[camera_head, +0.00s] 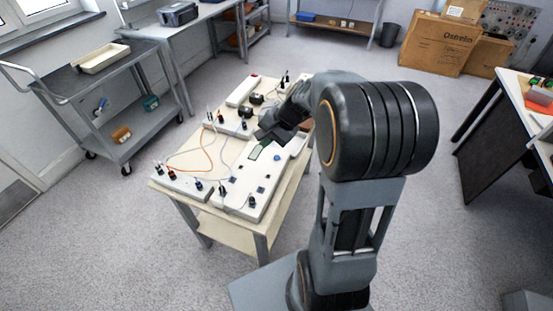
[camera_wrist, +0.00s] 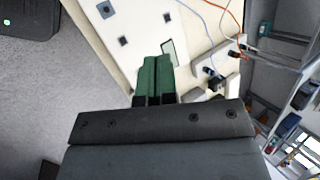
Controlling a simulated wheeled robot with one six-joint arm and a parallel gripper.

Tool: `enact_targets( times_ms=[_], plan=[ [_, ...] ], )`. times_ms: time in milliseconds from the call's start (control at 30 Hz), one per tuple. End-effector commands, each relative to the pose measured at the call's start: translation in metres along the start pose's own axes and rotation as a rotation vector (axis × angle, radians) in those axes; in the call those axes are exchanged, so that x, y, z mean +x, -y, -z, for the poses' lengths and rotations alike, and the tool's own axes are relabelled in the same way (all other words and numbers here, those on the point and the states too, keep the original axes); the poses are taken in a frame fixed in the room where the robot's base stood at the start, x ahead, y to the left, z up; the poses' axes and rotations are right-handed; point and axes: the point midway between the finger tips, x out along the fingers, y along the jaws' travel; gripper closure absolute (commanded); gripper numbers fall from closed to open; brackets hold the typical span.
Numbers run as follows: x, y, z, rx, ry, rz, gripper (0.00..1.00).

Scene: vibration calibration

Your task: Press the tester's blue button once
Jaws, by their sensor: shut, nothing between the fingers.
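The tester (camera_head: 238,181) is a long white panel on the table, with a small greenish screen (camera_head: 255,152) and several dark square parts. The blue button (camera_head: 277,157) is a small round spot on the panel, right of the screen. My gripper (camera_head: 264,136) is over the far end of the tester, near the screen. Its green fingers in the wrist view (camera_wrist: 154,62) are shut and empty. I cannot tell the gap to the panel.
The table (camera_head: 175,191) also bears white boards with dark knobs and orange and pale cables (camera_head: 210,150), left of and beyond the tester. A grey cart (camera_head: 120,80) stands at the left. Cardboard boxes (camera_head: 438,43) stand at the back right. The floor in front is clear.

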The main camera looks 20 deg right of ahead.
Motion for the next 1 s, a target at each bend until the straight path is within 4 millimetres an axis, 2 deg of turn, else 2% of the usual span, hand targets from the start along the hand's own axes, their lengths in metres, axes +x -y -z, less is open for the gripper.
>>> enact_targets(
  times_ms=[33,100,200,333,500,1000],
  plan=[
    [0.009,-0.002,0.021,0.094,0.018,0.039,1.0],
    [0.016,-0.002,0.045,0.206,0.038,0.097,1.0],
    [0.023,-0.004,0.072,0.329,0.056,0.164,1.0],
    [0.028,-0.007,0.094,0.425,0.071,0.219,1.0],
    [0.03,-0.008,0.103,0.465,0.078,0.242,1.0],
    [0.035,-0.011,0.103,0.463,0.077,0.241,1.0]
  ],
)
